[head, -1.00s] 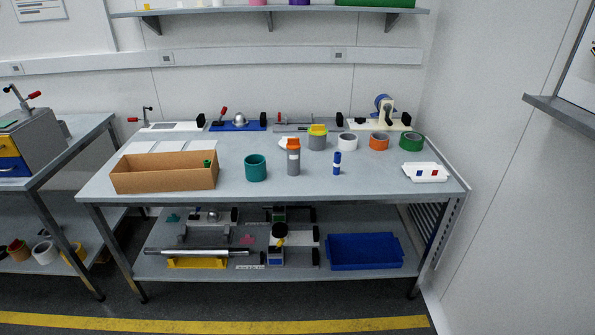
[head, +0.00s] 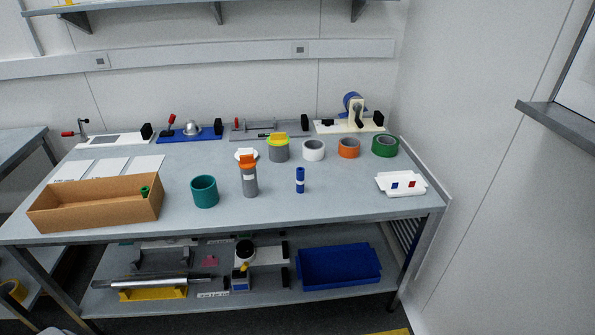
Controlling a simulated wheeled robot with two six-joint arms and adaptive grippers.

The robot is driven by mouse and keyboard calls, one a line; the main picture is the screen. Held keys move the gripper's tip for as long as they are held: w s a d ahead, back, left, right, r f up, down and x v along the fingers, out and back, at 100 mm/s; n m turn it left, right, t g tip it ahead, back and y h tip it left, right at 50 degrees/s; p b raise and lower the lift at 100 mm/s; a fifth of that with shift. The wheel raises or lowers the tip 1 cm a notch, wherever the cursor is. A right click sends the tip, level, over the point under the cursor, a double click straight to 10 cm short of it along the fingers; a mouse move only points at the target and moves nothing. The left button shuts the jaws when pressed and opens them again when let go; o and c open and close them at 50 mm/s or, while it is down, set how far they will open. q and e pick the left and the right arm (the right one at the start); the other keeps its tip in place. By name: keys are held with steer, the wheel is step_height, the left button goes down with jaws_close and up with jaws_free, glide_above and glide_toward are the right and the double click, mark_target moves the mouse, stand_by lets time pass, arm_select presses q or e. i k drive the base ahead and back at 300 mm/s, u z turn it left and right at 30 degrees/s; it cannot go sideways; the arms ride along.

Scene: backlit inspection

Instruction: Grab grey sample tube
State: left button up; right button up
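The grey sample tube, a grey cylinder with an orange cap and a pale label (head: 250,187), stands upright near the middle front of the table (head: 340,205). A teal open cup (head: 204,193) stands to its left, and a small blue tube with a white band (head: 300,181) stands to its right. A grey jar with a yellow lid (head: 279,153) stands behind it, with a white round piece (head: 246,154) beside the jar. Neither of my grippers shows in the head view.
A cardboard box (head: 95,211) fills the table's left front. White, orange and green rolls (head: 385,146) stand at the back right. A white tray (head: 402,187) lies near the right edge. Fixtures line the back. The lower shelf holds a blue bin (head: 338,268).

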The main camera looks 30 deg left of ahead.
mark_target(248, 177)
steer(key=u, duration=0.05)
steer(key=i, duration=1)
steer(key=u, duration=0.45)
